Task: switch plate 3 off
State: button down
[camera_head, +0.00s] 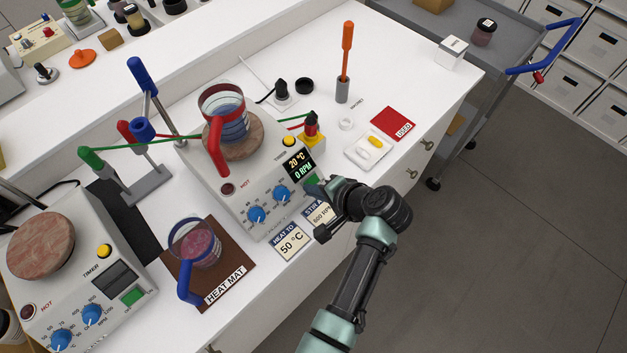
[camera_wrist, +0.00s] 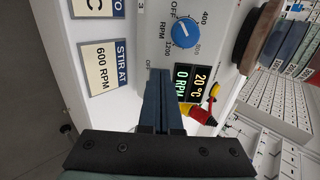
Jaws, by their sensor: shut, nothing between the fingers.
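The hot plate (camera_head: 238,190) with the round stone-coloured top shows a lit display (camera_head: 298,165) reading 20 °C and 0 RPM. A "3" is printed on its panel in the wrist view, where the display (camera_wrist: 190,88) also shows. A green switch (camera_head: 311,181) sits below the display at the panel's right end. My gripper (camera_head: 320,188) is shut and empty, its fingertips right at that switch. In the wrist view my shut fingers (camera_wrist: 159,90) cover the switch, beside a printed "OFF"; I cannot tell whether they touch it. Blue knobs (camera_head: 257,214) sit further left.
A beaker (camera_head: 228,118) with a red handle stands on the plate. Cards reading 50 °C (camera_head: 291,242) and 600 RPM (camera_wrist: 107,68) lie in front. Another hot plate (camera_head: 85,285) and a beaker on a heat mat (camera_head: 213,283) stand left.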

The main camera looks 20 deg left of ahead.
jog(key=shift+a+f, duration=0.1)
jog(key=shift+w+a+f+b, duration=0.1)
jog(key=shift+a+f+b, duration=0.15)
jog(key=shift+f+b, duration=0.1)
jog(key=shift+d+r+p, duration=0.3)
jog(key=shift+r+p, duration=0.2)
jog(key=shift+p, duration=0.05)
jog(key=v, duration=1.6)
